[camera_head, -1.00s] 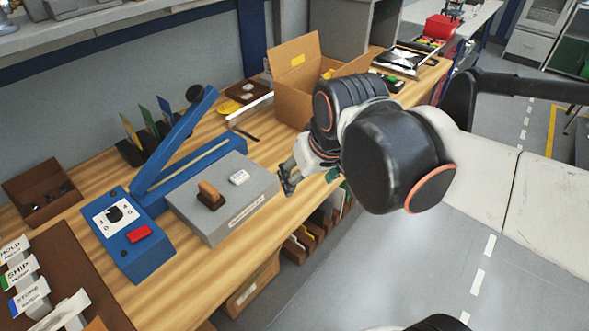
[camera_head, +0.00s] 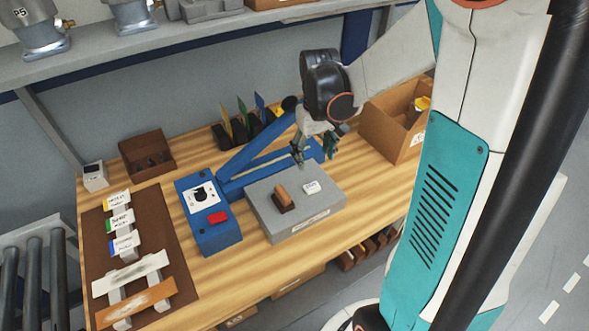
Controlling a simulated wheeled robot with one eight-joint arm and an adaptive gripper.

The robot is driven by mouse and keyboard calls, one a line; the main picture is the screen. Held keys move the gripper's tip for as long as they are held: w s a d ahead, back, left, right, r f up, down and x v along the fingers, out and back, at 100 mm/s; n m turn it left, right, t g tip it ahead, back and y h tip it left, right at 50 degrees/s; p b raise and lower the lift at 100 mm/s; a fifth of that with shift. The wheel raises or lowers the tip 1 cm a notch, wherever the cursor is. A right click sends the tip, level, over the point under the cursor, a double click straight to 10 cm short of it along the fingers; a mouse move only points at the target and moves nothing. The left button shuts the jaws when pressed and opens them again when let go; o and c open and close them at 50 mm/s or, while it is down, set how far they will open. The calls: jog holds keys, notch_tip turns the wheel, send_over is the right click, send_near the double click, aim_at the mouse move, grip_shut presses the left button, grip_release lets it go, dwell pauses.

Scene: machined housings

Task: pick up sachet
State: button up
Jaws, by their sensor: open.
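A small white packet-like piece with faint print (camera_head: 311,187) lies flat on top of the grey box (camera_head: 325,204), right of a brown wooden block-shaped handle (camera_head: 283,198). It looks like the sachet, but its print is too small to read. My gripper (camera_head: 298,158) is open and hangs above the rear of the grey box, up and slightly left of the white piece, apart from it. The fingers look small and dark, and nothing shows between them.
A blue device with a raised arm and red button (camera_head: 218,217) stands left of the grey box. An open cardboard box (camera_head: 385,140) stands right. Card holders (camera_head: 235,130) stand behind. A brown board with labelled tags (camera_head: 170,225) lies left. Bare wood shows in front.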

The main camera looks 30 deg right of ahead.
jog(key=b, duration=0.2)
send_over(313, 187)
jog(key=f, duration=0.8)
jog(key=shift+s+a+f, duration=0.15)
jog(key=shift+s+a, duration=0.05)
jog(key=shift+a, duration=0.15)
jog(key=shift+w+d+f+b, duration=0.15)
jog(key=shift+f+b, duration=0.35)
jog(key=shift+f, duration=0.8)
jog(key=shift+w+d+f+b, duration=0.1)
jog(key=shift+f+b, duration=0.4)
jog(key=shift+f, duration=0.8)
jog(key=c, duration=1)
